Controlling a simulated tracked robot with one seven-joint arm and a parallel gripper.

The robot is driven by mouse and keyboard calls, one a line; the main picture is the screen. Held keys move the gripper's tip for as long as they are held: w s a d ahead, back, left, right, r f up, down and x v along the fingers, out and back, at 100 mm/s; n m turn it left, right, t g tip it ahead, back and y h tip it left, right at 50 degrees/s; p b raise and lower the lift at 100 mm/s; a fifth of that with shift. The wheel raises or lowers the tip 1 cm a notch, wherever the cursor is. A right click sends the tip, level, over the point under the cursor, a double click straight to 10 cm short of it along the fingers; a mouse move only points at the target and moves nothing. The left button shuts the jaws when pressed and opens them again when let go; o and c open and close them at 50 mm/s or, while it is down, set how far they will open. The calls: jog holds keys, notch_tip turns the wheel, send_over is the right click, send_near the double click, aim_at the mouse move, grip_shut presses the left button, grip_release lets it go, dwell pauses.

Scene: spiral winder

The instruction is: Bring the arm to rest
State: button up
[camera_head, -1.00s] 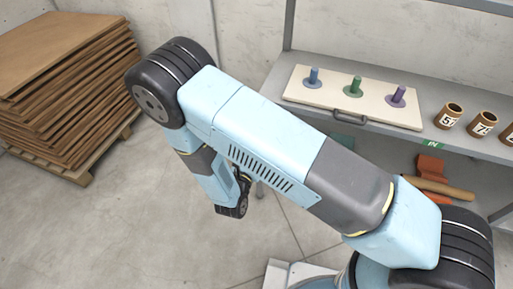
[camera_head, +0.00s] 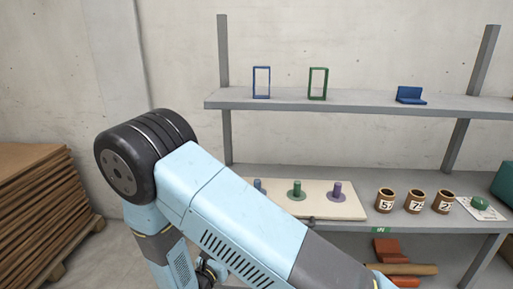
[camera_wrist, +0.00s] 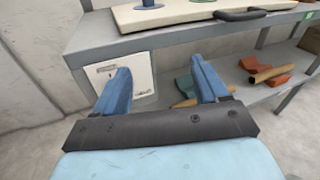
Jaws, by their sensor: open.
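My gripper (camera_wrist: 160,92) shows in the wrist view with its two blue fingers spread apart and nothing between them. It points toward the front of the grey shelf, below the level of the board with pegs. In the head view my blue arm is folded, with its black joint at the left. The gripper end there is at the lower edge, mostly cut off, left of the shelf.
A grey shelf unit (camera_head: 350,103) stands against the wall. A pale board (camera_head: 350,208) with colored pegs and several numbered brown cups (camera_head: 415,202) are on its middle level. Stacked brown sheets (camera_head: 35,205) stand at the left. A white labelled panel (camera_wrist: 138,72) is under the shelf.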

jog(key=d+r+m+g+h, duration=0.3)
jog(key=d+r+m+g, duration=1)
jog(key=d+r+m, duration=0.75)
jog(key=s+d+r+m+t+y, duration=0.1)
jog(key=s+d+r+m+y, duration=0.4)
jog(key=s+r, duration=0.3)
jog(key=s+d+r+m+t+y, duration=0.1)
jog(key=s+d+r+m+y, duration=0.4)
jog(key=s+d+r+m, duration=0.2)
jog(key=shift+s+d+r+t, duration=0.3)
jog(key=shift+s+r+t, duration=0.1)
jog(key=shift+s+r, duration=0.7)
jog(key=shift+c, duration=0.4)
